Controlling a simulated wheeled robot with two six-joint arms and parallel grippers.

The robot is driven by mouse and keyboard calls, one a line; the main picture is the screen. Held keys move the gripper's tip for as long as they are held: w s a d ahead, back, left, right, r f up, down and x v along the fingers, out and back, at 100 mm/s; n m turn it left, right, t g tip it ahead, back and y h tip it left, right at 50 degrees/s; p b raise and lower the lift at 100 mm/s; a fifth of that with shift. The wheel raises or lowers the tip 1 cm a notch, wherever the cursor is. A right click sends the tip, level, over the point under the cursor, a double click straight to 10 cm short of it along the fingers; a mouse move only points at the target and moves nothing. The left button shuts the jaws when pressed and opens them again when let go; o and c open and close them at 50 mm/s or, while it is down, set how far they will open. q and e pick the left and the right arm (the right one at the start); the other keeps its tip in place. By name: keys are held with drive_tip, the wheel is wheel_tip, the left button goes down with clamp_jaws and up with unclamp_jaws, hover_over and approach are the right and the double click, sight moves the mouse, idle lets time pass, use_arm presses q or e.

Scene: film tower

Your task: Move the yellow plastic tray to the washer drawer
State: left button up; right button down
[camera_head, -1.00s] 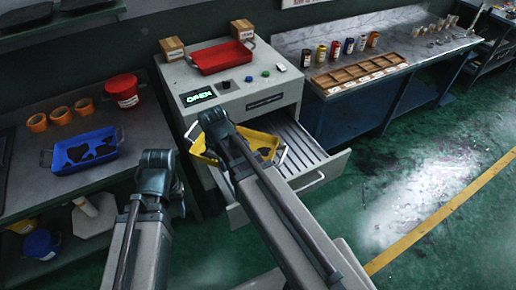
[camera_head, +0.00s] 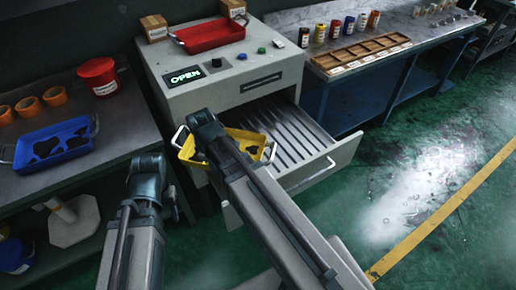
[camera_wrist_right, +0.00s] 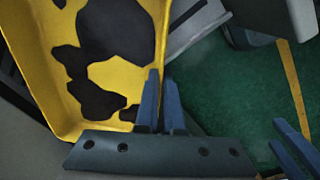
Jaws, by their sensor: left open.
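The yellow tray (camera_head: 189,150), with black cow-like patches inside, is over the left part of the open washer drawer (camera_head: 338,160). I cannot tell whether it touches the drawer floor. In the right wrist view its yellow wall (camera_wrist_right: 38,70) fills the upper left. My right gripper (camera_head: 206,122) is at the tray; its blue fingers (camera_wrist_right: 162,100) are close together on either side of the tray's rim. My left gripper (camera_head: 147,168) is left of the tray, open and apart from it; its fingertips are hidden in the head view. Blue fingers, likely my left gripper's (camera_wrist_right: 292,148), show at lower right.
The washer (camera_head: 222,85) shows "OPEN" and carries a red tray (camera_head: 212,36) and small boxes. A left bench holds a blue tray (camera_head: 55,145), orange rings and a red tub (camera_head: 98,75). A right bench holds jars and a wooden rack (camera_head: 362,50). Green floor lies clear at right.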

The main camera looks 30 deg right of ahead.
sight(250, 148)
use_arm(q)
wheel_tip(250, 148, down, 4)
drive_tip(key=b, duration=0.2)
drive_tip(key=shift+b, duration=0.3)
use_arm(e)
wheel_tip(250, 148, down, 4)
drive_tip(key=shift+f, duration=0.1)
drive_tip(key=w+d, duration=0.1)
drive_tip(key=d, duration=0.4)
drive_tip(key=w+d+f+b, duration=0.1)
drive_tip(key=w+d, duration=0.1)
drive_tip(key=d, duration=0.3)
drive_tip(key=w+d, duration=0.1)
drive_tip(key=d, duration=0.4)
drive_tip(key=shift+w+d+f, duration=0.1)
drive_tip(key=shift+w+f, duration=0.1)
drive_tip(key=shift+w, duration=0.15)
use_arm(q)
wheel_tip(250, 148, down, 5)
drive_tip(key=b, duration=0.4)
use_arm(e)
wheel_tip(250, 148, down, 4)
drive_tip(key=shift+d+r, duration=0.1)
drive_tip(key=shift+r, duration=0.15)
use_arm(q)
drive_tip(key=shift+f, duration=0.1)
use_arm(e)
drive_tip(key=shift+f, duration=0.1)
